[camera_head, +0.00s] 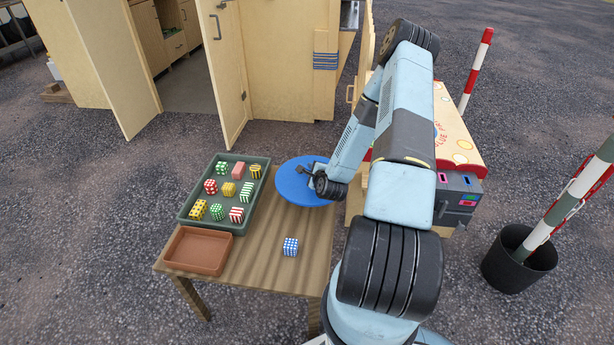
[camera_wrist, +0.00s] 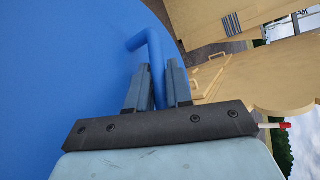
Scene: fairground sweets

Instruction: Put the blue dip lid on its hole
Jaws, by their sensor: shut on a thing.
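The blue dip lid (camera_head: 290,187) is a flat blue disc by the far right corner of the wooden table in the head view. In the wrist view the lid (camera_wrist: 60,70) fills the left side, with a bent blue handle (camera_wrist: 153,50). My gripper (camera_head: 313,170) is at the lid's upper face in the head view. In the wrist view my gripper (camera_wrist: 158,85) is shut on the handle, its fingers either side of it. I cannot make out the hole; my arm covers part of the scene to the right.
A red and yellow stall top (camera_head: 460,140) stands behind my arm. A black bucket (camera_head: 515,265) with a striped pole is at right.

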